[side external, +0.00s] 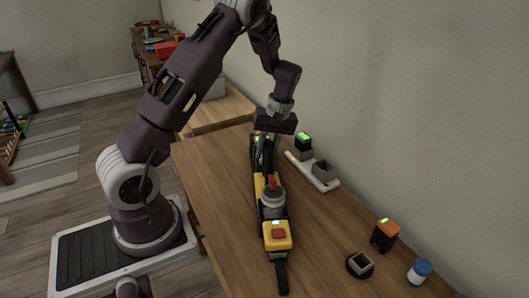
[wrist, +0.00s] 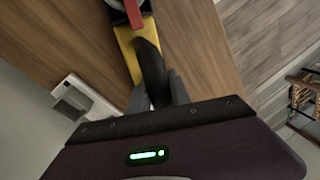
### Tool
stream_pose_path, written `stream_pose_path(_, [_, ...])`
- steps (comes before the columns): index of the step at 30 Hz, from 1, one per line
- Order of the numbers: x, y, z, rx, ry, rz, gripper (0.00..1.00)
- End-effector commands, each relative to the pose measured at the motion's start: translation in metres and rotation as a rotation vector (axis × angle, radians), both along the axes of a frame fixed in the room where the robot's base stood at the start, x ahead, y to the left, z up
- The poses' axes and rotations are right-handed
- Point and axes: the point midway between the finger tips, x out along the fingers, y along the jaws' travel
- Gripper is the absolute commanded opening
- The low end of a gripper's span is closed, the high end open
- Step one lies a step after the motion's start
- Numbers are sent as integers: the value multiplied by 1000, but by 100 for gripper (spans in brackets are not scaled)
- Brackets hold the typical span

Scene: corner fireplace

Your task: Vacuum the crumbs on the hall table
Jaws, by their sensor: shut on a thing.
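In the wrist view, the grey fingers of my gripper (wrist: 158,88) are around the dark handle of the vacuum (wrist: 151,62). The fingertips are partly hidden in the side view. I cannot make out any crumbs on the table.
A white charging tray (side external: 325,184) with a green-lit block (side external: 304,140) and a grey socket stands right of the vacuum. An orange-topped block (side external: 384,236), a dark round holder (side external: 360,265) and a blue-lidded jar (side external: 419,271) stand near right. The wall borders the table's right side.

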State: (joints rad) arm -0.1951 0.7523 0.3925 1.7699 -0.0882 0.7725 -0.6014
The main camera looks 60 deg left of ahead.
Motion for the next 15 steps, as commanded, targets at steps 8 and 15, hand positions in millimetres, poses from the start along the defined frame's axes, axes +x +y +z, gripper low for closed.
stream_pose_path(8, [12, -5, 1, 2, -3, -3, 0])
stream_pose_path(15, [16, -11, 1, 1, -2, -2, 0])
